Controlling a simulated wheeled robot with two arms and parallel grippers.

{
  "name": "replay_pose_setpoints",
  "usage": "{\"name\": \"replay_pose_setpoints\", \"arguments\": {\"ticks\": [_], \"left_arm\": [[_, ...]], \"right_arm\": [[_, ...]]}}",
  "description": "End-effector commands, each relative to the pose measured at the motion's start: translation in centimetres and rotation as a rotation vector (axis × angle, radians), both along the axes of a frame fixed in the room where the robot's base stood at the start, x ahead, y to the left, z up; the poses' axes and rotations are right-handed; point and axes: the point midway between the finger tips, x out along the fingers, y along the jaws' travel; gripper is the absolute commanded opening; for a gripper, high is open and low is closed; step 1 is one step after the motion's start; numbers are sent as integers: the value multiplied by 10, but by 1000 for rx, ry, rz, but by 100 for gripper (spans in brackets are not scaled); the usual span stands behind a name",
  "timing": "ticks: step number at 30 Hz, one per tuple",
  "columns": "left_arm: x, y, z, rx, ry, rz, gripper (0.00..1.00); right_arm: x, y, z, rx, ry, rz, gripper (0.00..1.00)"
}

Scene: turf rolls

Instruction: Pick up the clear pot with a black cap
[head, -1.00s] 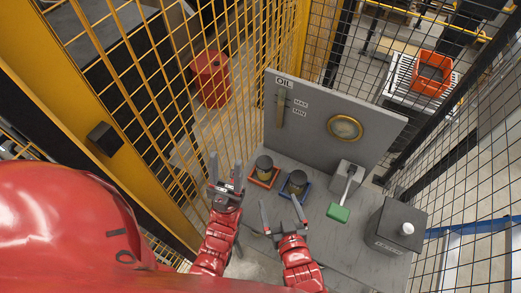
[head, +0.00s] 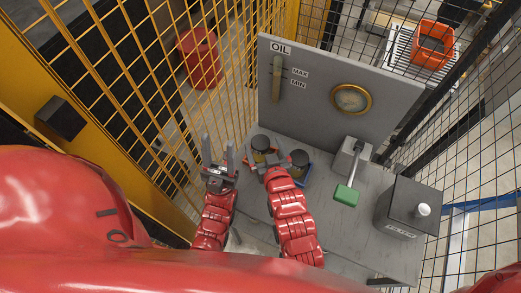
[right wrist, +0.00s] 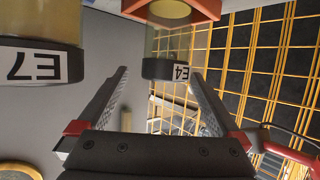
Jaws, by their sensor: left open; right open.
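Two clear pots with black caps and yellowish contents stand on the grey bench. The left pot (head: 260,143), in an orange holder (head: 250,162), is labelled E4 in the right wrist view (right wrist: 168,68). The right pot (head: 299,158), in a blue holder (head: 304,174), is labelled E7 in the right wrist view (right wrist: 38,65). My right gripper (head: 265,165) is open in front of the E4 pot and partly hides it. In the right wrist view the E4 pot lies between the open fingers, seemingly beyond their tips. My left gripper (head: 218,145) is open and empty, left of the pots.
A grey panel with a gauge (head: 351,99) and an OIL strip (head: 277,78) stands behind the pots. A lever with a green pad (head: 346,195) and a dark box with a white knob (head: 409,208) are to the right. Yellow mesh (head: 190,135) stands at the left.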

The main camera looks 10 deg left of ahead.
Motion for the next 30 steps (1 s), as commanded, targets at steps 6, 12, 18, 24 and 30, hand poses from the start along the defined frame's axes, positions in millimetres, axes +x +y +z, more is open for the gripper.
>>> {"name": "replay_pose_setpoints", "arguments": {"ticks": [6,12,18,24,30], "left_arm": [[0,0,10,0,1,0,50],[0,0,29,0,0,0,50],[0,0,37,0,1,0,50],[0,0,37,0,1,0,50],[0,0,37,0,0,0,50]], "right_arm": [[8,5,-1,0,2,-1,100],[24,18,-10,-3,4,0,100],[38,26,-20,-3,2,-1,100],[42,28,-22,0,-1,-1,100],[42,28,-22,0,-1,0,89]]}}
